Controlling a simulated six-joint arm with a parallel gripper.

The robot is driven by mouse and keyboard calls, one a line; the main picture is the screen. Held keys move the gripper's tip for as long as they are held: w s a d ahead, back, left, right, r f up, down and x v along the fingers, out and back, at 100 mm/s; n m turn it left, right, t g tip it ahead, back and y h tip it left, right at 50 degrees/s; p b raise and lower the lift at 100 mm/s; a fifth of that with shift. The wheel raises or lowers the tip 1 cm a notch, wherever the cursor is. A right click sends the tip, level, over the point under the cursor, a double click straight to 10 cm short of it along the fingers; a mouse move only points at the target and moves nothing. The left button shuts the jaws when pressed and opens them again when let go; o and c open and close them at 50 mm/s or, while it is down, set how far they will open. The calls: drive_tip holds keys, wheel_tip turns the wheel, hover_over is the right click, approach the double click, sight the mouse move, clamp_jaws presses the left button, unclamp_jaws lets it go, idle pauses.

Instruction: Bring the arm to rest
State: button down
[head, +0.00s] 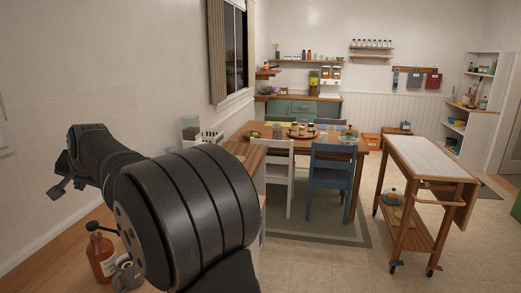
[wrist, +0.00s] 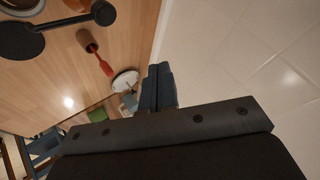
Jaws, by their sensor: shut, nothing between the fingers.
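My arm reaches across the left of the head view over a wooden counter (head: 75,262), bent, with its far end near the left wall. In the wrist view my gripper (wrist: 160,68) has its dark fingers together, with nothing between them. The fingers sit near the edge of a wooden surface (wrist: 60,75), apart from the objects on it.
An amber bottle (head: 101,255) stands on the counter close below my arm. The wrist view shows a red-handled utensil (wrist: 104,66) and a round white item (wrist: 125,82). A dining table (head: 250,149) with chairs and a wheeled cart (head: 425,158) stand farther off, with open floor between.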

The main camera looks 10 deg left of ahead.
wheel_tip(320, 180, down, 6)
drive_tip(key=shift+f, duration=0.1)
drive_tip(key=shift+r, duration=0.3)
drive_tip(key=s+d+r+n+h, duration=0.2)
drive_tip(key=s+r+n+h, duration=0.1)
drive_tip(key=r+n, duration=0.5)
drive_tip(key=shift+g, duration=0.3)
drive_tip(key=shift+d, duration=0.1)
